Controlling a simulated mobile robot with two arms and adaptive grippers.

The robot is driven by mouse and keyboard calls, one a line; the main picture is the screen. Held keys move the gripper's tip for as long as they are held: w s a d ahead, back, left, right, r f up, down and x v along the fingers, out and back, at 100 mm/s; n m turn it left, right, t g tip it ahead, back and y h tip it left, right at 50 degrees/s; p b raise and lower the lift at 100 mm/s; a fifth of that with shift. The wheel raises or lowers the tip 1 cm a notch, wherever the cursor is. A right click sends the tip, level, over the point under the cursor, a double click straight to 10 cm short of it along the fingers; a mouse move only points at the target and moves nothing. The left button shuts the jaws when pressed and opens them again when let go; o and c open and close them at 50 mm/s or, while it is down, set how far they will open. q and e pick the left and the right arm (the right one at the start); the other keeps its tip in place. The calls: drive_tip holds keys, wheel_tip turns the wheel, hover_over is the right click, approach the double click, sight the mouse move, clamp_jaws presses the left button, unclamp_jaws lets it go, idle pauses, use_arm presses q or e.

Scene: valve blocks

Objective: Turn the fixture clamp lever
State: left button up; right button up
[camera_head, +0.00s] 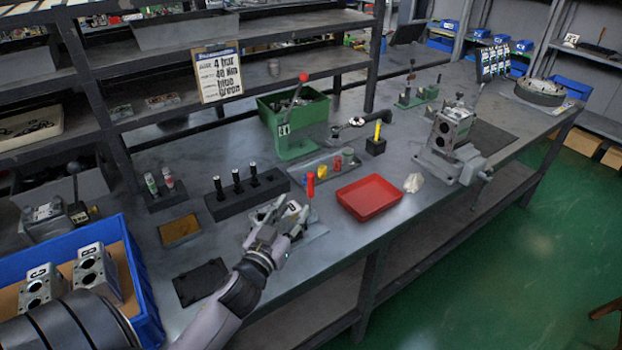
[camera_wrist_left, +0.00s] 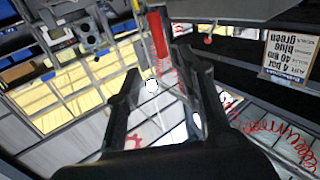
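The clamp lever has a red handle (camera_head: 310,184) that stands roughly upright at the fixture on the near edge of the bench. The fixture's pale base plate (camera_head: 313,232) is partly hidden by my left gripper (camera_head: 286,210). The gripper is just left of the lever in the head view. In the left wrist view my left gripper (camera_wrist_left: 158,65) has its two dark fingers apart. The red handle (camera_wrist_left: 158,38) shows in the gap near the fingertips. I cannot tell whether a finger touches it. My right gripper is in neither view.
A red tray (camera_head: 369,197) lies right of the fixture. A black block with dark tools (camera_head: 246,195) stands behind left. A green press (camera_head: 295,137) stands behind, and a blue bin with valve blocks (camera_head: 135,270) is at left.

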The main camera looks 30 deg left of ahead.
sight(310, 184)
use_arm(q)
drive_tip(key=w, duration=0.3)
drive_tip(key=w+a, duration=0.1)
drive_tip(key=w, duration=0.3)
drive_tip(key=w+a+p, duration=0.1)
drive_tip(key=w, duration=0.2)
drive_tip(key=shift+w, duration=0.15)
drive_tip(key=shift+w+a+f, duration=0.1)
drive_tip(key=shift+w+f, duration=0.05)
drive_tip(key=shift+w, duration=0.4)
clamp_jaws()
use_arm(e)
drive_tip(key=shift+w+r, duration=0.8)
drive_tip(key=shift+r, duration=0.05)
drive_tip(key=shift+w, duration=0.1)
